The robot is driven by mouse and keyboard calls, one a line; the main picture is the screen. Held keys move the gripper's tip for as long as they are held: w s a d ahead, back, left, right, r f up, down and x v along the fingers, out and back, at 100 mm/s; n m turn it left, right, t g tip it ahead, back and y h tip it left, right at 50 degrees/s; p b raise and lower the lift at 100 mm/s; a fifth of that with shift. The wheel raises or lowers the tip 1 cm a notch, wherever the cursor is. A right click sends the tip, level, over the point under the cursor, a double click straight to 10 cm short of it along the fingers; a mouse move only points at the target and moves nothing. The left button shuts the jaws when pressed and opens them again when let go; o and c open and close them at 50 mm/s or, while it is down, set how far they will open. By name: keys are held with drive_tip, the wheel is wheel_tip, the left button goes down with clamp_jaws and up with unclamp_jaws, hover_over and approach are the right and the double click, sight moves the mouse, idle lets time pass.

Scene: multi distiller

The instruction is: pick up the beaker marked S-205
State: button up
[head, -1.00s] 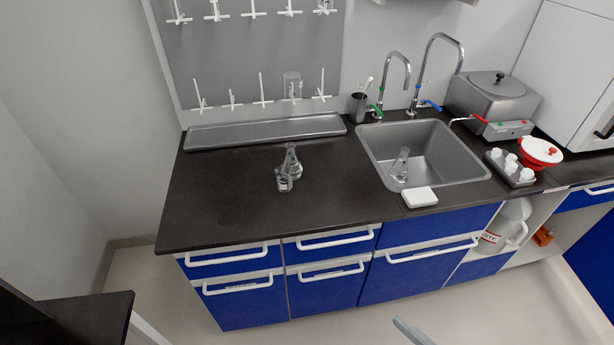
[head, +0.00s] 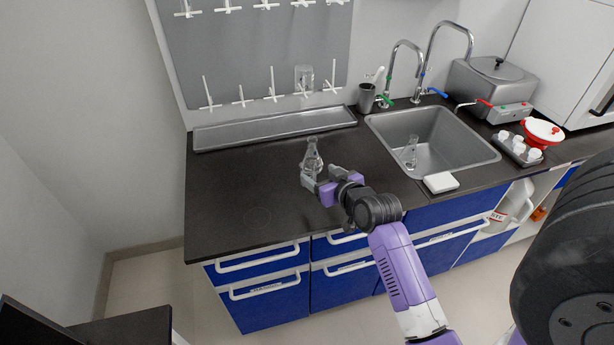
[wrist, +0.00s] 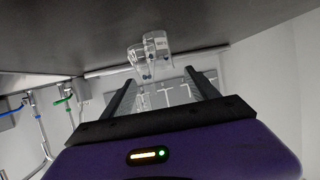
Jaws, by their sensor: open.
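On the dark counter, a small clear glass beaker (head: 307,181) stands just in front of a conical glass flask (head: 312,157). No marking can be read, so I cannot tell whether this beaker is S-205. My gripper (head: 322,189) is at the front right of the pair, low over the counter, and partly hides the beaker. In the wrist view, which appears upside down, my gripper (wrist: 163,88) is open with nothing between its fingers. The two clear glass pieces (wrist: 155,47) overlap beyond the fingertips, so I cannot firmly tell them apart.
Another conical flask (head: 409,152) stands in the sink (head: 450,150) at the right. A white block (head: 441,182) lies at the sink's front edge. A metal tray (head: 270,131) runs along the back under the drying rack (head: 260,55). The counter's left part is clear.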

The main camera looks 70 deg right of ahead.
sight(305, 165)
drive_tip(key=x, duration=0.2)
drive_tip(key=shift+w+d, duration=0.2)
drive_tip(key=shift+d, duration=0.05)
drive_tip(key=shift+p+x, duration=0.7)
drive_tip(key=shift+x, duration=1.85)
drive_tip(key=shift+a+f, duration=0.1)
drive_tip(key=shift+a, duration=0.05)
drive_tip(key=shift+c, duration=0.4)
drive_tip(key=c, duration=1.4)
